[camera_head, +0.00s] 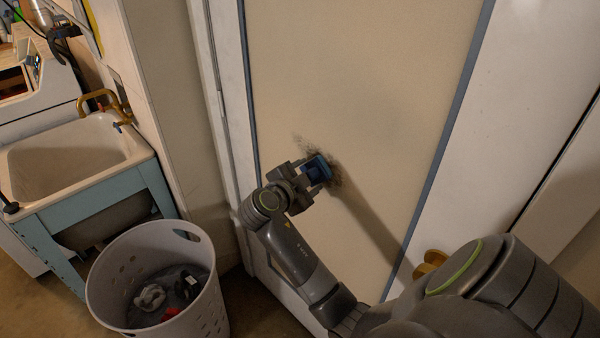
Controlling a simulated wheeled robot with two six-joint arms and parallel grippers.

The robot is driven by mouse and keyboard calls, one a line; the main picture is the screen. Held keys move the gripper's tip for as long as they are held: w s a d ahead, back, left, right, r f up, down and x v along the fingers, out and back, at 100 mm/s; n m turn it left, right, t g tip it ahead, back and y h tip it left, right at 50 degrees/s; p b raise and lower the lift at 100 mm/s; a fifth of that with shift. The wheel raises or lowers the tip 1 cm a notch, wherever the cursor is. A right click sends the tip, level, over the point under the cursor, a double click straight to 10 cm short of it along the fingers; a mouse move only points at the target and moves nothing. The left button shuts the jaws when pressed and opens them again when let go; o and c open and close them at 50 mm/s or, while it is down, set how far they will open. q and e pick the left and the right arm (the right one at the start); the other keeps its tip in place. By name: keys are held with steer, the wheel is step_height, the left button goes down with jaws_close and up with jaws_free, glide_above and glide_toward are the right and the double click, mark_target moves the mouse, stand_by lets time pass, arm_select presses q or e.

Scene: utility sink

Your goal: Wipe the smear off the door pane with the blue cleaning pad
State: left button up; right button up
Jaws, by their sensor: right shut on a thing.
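The door pane (370,90) is a tall beige panel with a thin blue-grey border. A dark speckled smear (313,147) is on its lower left part, and it shows above and to the right of my gripper. My right gripper (309,175) is shut on the blue cleaning pad (319,167). The pad is over the smear, hiding part of it. I cannot tell whether the pad touches the pane. My left gripper is not in view.
A brass door knob (430,262) sticks out at the lower right of the door, close to my right arm. A white laundry basket (108,272) with items inside stands at the lower left. A utility sink (70,150) on a blue stand is behind it.

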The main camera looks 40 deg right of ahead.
steer(key=shift+s+d, duration=0.15)
steer(key=shift+s, duration=1.7)
steer(key=shift+s+d, duration=0.1)
steer(key=shift+s, duration=1.7)
steer(key=shift+s, duration=0.1)
steer(key=shift+s+d, duration=0.1)
steer(key=shift+s, duration=1.4)
steer(key=shift+w+r+b, duration=0.1)
steer(key=shift+w+b, duration=0.2)
steer(key=shift+w, duration=1.45)
